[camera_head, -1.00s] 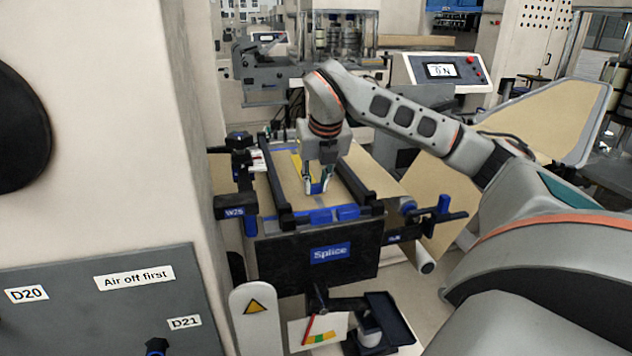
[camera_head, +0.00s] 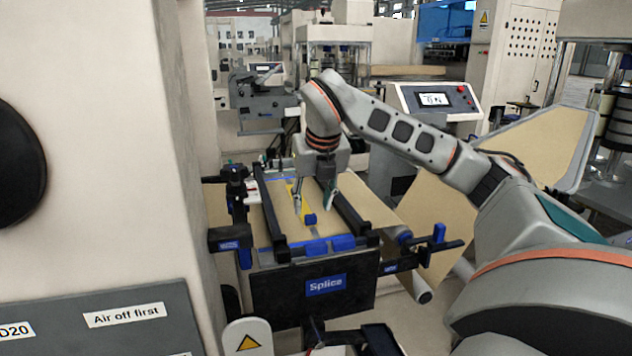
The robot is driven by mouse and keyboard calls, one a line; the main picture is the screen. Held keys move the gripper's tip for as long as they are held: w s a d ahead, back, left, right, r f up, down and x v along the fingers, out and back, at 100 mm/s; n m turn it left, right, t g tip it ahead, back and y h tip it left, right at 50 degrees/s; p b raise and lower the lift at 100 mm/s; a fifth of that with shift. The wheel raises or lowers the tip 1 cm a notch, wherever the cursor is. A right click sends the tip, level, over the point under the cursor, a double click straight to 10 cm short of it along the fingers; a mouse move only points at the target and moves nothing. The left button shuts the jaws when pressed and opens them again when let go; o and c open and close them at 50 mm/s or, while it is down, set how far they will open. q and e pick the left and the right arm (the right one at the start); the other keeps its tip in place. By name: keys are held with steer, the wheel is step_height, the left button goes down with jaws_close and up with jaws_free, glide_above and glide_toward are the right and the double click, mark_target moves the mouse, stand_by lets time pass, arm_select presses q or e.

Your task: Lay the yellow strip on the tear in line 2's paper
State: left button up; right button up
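The yellow strip (camera_head: 302,204) lies on the brown paper (camera_head: 287,210) of the splice table, partly hidden by my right gripper. A small blue piece (camera_head: 310,219) sits at its near end. I cannot tell whether the two are joined. My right gripper (camera_head: 315,201) points down over the paper, its fingers spread apart on either side, with nothing held between them. The tear cannot be made out. My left gripper is not in view.
Black rails (camera_head: 350,208) run along both sides of the paper. Blue clamps (camera_head: 343,243) and a black panel marked Splice (camera_head: 285,295) stand at the near edge. A pale wall (camera_head: 110,150) fills the left. A control box (camera_head: 437,101) stands behind the arm.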

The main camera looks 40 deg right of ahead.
steer(key=v, duration=0.7)
steer(key=shift+s+r, duration=0.15)
steer(key=shift+r, duration=0.05)
steer(key=shift+a, duration=0.1)
